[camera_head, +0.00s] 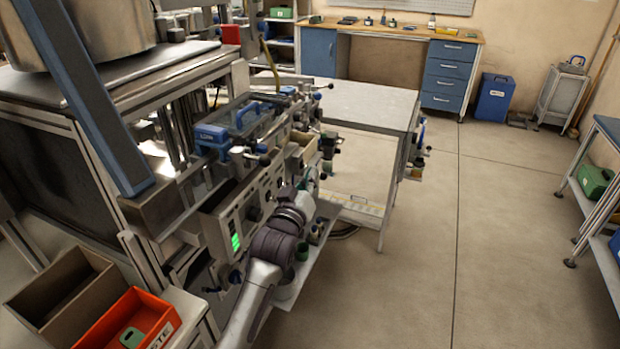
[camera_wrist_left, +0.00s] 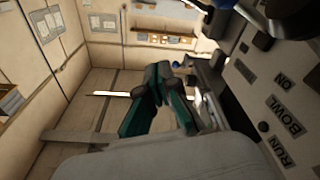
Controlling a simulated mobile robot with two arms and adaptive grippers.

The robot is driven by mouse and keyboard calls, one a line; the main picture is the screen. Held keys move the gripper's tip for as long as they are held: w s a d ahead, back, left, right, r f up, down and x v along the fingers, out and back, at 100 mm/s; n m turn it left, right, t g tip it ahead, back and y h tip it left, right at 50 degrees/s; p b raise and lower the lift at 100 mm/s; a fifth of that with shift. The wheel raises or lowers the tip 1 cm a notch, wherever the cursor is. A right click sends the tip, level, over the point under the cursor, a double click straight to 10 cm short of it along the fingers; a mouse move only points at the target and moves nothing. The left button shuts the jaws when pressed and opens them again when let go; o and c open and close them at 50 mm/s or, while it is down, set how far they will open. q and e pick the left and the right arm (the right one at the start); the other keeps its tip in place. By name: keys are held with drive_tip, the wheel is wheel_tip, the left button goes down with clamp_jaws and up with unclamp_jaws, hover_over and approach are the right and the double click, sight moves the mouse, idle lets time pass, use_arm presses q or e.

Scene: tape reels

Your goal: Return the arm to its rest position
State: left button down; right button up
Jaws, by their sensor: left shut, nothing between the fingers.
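My left arm comes up from the bottom of the head view and ends against the front of the machine (camera_head: 218,222). My left gripper shows in the wrist view (camera_wrist_left: 163,76) with dark teal fingers drawn together, and nothing is held between them. In the head view the gripper is small and mostly lost behind my wrist and among the machine's parts. In the wrist view the machine's control panel (camera_wrist_left: 262,105), with labels such as RUN, BOWL and ON, is close on the right of the gripper. My right gripper is not in view.
An orange bin (camera_head: 132,322) and an open brown box (camera_head: 62,296) are at the lower left. A grey table (camera_head: 368,103) stands beyond the machine. The floor (camera_head: 480,240) at the right of the machine is clear.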

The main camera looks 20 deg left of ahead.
use_arm(q)
drive_tip(key=shift+f, duration=0.15)
idle(0.3)
drive_tip(key=s+d+f+m+g, duration=0.1)
drive_tip(key=s+f+g, duration=0.35)
drive_tip(key=f, duration=1.05)
drive_tip(key=s+d+f+m+g+h, duration=0.15)
drive_tip(key=s+f, duration=0.55)
drive_tip(key=f, duration=0.7)
drive_tip(key=s+f+m+g+y, duration=0.15)
drive_tip(key=s+f+g, duration=0.35)
drive_tip(key=f, duration=1)
drive_tip(key=s+a+f+m+g, duration=0.1)
drive_tip(key=s+f, duration=0.5)
drive_tip(key=s, duration=0.8)
drive_tip(key=s+a+f+m+g, duration=0.1)
drive_tip(key=s+f+g, duration=0.3)
drive_tip(key=s, duration=1)
drive_tip(key=s+f+m+g, duration=0.1)
drive_tip(key=s+f+g, duration=0.1)
drive_tip(key=s+f, duration=0.7)
drive_tip(key=s, duration=0.5)
drive_tip(key=shift+s+a+f+g, duration=0.15)
drive_tip(key=shift+a+f+g, duration=0.15)
drive_tip(key=shift+a+f, duration=0.1)
